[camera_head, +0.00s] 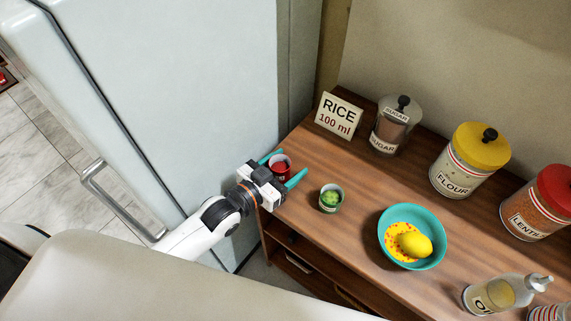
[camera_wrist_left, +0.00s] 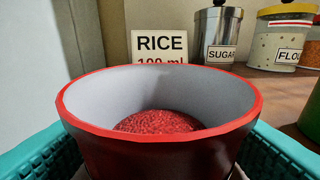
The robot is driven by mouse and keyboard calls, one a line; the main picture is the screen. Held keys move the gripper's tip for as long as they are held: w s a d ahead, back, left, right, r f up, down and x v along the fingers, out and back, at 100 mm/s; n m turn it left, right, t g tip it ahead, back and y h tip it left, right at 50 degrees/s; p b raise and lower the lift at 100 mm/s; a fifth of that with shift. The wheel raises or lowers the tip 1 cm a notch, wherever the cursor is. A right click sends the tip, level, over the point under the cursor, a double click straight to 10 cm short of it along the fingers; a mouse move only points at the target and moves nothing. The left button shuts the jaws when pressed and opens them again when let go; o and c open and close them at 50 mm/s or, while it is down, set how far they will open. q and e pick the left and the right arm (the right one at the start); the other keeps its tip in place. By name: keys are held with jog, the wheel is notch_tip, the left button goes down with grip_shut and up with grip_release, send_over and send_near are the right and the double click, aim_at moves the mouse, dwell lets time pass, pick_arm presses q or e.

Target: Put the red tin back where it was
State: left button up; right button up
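The red tin (camera_head: 281,170), open at the top with a pale inside, is at the left end of the wooden counter in the head view. It fills the middle of the left wrist view (camera_wrist_left: 160,148) and has red grains inside. My left gripper (camera_head: 284,168) has one teal finger on each side of the tin, close against its wall, and looks shut on it. The tin is upright. Its base is hidden, so I cannot tell whether it touches the counter. My right gripper is not in view.
A small tin with green contents (camera_head: 331,198) stands right of my left gripper. A teal bowl (camera_head: 436,258) holds a lemon. The RICE 100 ml card (camera_head: 339,115) stands behind, beside the sugar jar (camera_head: 390,134). The counter between card and green tin is clear. The fridge (camera_head: 190,80) is left.

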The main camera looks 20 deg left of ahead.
pick_arm(q)
jog(key=shift+s+r, duration=0.1)
jog(key=shift+r, duration=0.05)
jog(key=v, duration=1.1)
jog(key=shift+s+a+b, duration=0.2)
jog(key=shift+s+b, duration=0.1)
jog(key=shift+s, duration=0.05)
